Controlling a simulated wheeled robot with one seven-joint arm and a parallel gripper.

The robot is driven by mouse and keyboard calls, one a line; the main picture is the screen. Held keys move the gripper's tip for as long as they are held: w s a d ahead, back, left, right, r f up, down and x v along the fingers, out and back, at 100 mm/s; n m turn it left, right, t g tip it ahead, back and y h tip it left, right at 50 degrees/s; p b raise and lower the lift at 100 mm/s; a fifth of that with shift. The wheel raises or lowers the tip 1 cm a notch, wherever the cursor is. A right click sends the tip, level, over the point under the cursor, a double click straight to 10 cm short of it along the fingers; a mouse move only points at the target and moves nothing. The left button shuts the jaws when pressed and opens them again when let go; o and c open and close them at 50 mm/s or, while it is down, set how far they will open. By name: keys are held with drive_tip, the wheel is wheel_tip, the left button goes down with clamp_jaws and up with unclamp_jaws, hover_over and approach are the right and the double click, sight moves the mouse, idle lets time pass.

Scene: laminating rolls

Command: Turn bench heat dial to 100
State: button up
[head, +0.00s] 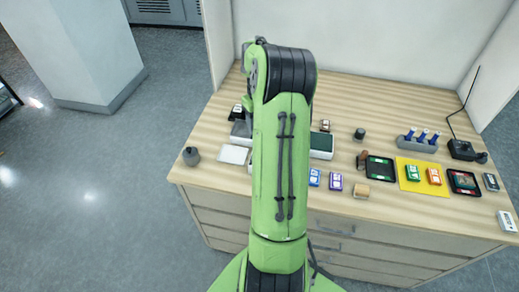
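A bench-top device with a dark green top and pale front (321,145) stands on the wooden bench (400,95), mostly hidden behind my green arm. It may be the heated unit. I cannot make out a heat dial or any number marks. A small dark round piece (359,134) stands to the right of the device; whether it is a knob or a loose object I cannot tell. My gripper is hidden behind my arm, so its place relative to the dial does not show.
To the right are a black tray (380,169), a yellow mat (436,187) with small boxes, a grey rack with blue-topped items (417,144), and a black radio-like box with an antenna (467,151). A grey pot (191,156) stands at the left edge. The back right is clear.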

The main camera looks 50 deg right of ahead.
wheel_tip(320, 180, down, 14)
drive_tip(key=shift+w+f, duration=0.1)
drive_tip(key=shift+f, duration=0.15)
clamp_jaws()
drive_tip(key=shift+n, duration=0.4)
drive_tip(key=n+b, duration=0.2)
drive_tip(key=n, duration=0.2)
drive_tip(key=shift+n+b, duration=0.3)
drive_tip(key=shift+n, duration=0.1)
drive_tip(key=n+b, duration=0.2)
drive_tip(key=n, duration=0.4)
